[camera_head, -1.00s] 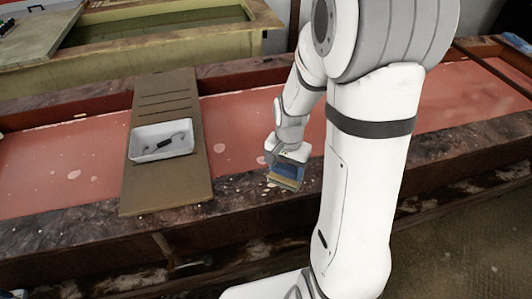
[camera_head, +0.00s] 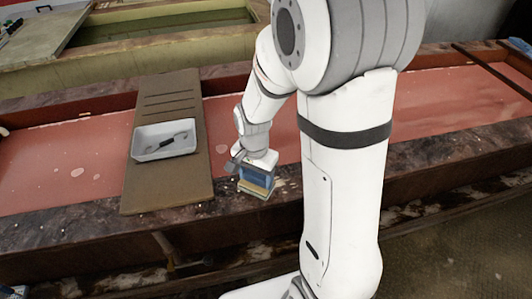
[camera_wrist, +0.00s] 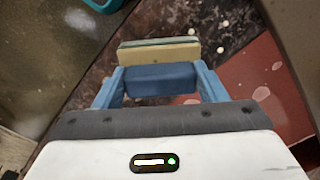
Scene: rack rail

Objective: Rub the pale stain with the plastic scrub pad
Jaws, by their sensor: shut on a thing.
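My gripper (camera_head: 254,172) is shut on the scrub pad (camera_head: 257,188), which has a blue upper block and a tan-yellow lower part with a greenish edge. It hangs over the dark mottled near border of the red trough. In the wrist view, the two blue fingers of my gripper (camera_wrist: 160,85) flank the blue block of the pad (camera_wrist: 158,51). I cannot tell whether the pad touches the surface. Pale specks (camera_wrist: 220,47) lie on the dark border beside the pad. Larger pale spots (camera_head: 222,149) mark the red floor; I cannot tell which is the stain.
A brown board (camera_head: 165,193) spans the trough left of my gripper. A white tray (camera_head: 151,153) with a dark-handled tool (camera_head: 168,142) rests on it. A dark bar (camera_head: 488,64) crosses the trough at right. A teal item (camera_wrist: 103,3) shows at the wrist view's top.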

